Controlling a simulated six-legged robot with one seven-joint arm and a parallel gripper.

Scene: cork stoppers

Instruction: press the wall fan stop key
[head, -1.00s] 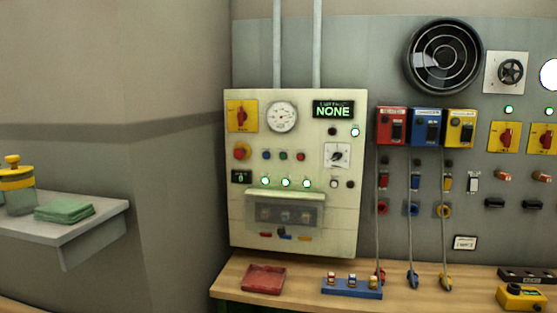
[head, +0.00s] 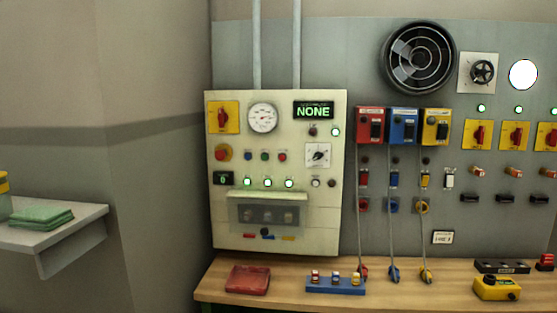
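The round black wall fan (head: 419,58) is high on the grey back wall, right of centre. I cannot tell which key is its stop key, as labels are too small to read. A white switch (head: 449,178) sits on the grey wall below the yellow box. My gripper is not in view.
A wooden bench (head: 225,283) runs below the panel. It bears a red tray (head: 248,280), a blue rack (head: 335,287) and a yellow box (head: 497,288). Cables hang from the red, blue and yellow boxes. A grey shelf (head: 60,238) with green cloths (head: 42,218) juts out at left.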

